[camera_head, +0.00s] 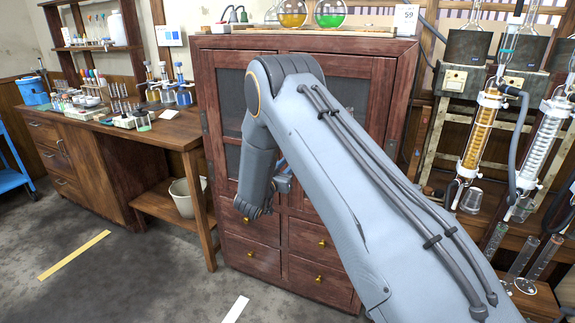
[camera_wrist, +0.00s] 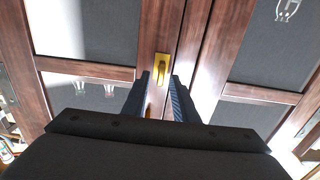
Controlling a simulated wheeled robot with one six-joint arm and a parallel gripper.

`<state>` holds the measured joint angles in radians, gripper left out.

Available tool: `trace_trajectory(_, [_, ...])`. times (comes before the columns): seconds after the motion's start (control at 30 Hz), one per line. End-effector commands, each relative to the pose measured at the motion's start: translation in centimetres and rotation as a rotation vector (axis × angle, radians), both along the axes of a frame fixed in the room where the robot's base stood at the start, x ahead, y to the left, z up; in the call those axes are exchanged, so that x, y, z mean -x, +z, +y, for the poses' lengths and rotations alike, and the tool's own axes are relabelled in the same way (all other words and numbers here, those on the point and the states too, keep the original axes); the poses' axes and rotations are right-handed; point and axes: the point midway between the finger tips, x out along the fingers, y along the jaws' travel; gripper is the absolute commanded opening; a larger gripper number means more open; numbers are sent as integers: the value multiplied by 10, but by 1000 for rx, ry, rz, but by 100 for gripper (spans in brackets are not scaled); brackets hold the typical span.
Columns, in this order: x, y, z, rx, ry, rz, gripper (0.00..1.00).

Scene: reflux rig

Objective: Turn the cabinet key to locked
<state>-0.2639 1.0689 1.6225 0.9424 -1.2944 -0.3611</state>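The cabinet (camera_head: 232,55) is a reddish wooden one with dark glazed doors above and drawers with brass knobs below. In the wrist view its doors (camera_wrist: 208,45) meet near the middle. There a brass key plate (camera_wrist: 161,61) shows, with a small brass key (camera_wrist: 161,76) upright in it. My gripper (camera_wrist: 162,82) is open, one dark finger on each side of the key in the picture. I cannot tell whether either finger touches it. In the head view my arm hides the key and most of the gripper.
Flasks (camera_head: 330,13) with coloured liquid stand on the cabinet top. A wooden bench (camera_head: 150,135) with bottles and racks is at the left, with a white bucket (camera_head: 187,197) below it. Glass columns (camera_head: 480,130) stand at the right. The floor in front is clear.

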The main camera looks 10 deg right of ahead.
Motion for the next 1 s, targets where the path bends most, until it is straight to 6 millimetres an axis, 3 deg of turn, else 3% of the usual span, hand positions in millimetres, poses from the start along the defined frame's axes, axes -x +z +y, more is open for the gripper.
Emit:
trace_trajectory(0.17, [0, 0, 0, 0, 0, 0, 26])
trace_trajectory(0.3, [0, 0, 0, 0, 0, 0, 2])
trace_trajectory(0.33, [0, 0, 0, 0, 0, 0, 0])
trace_trajectory(0.73, [0, 0, -1, -35, 0, -25, 0])
trace_trajectory(1.0, [1, -1, -2, -169, 0, -123, 0])
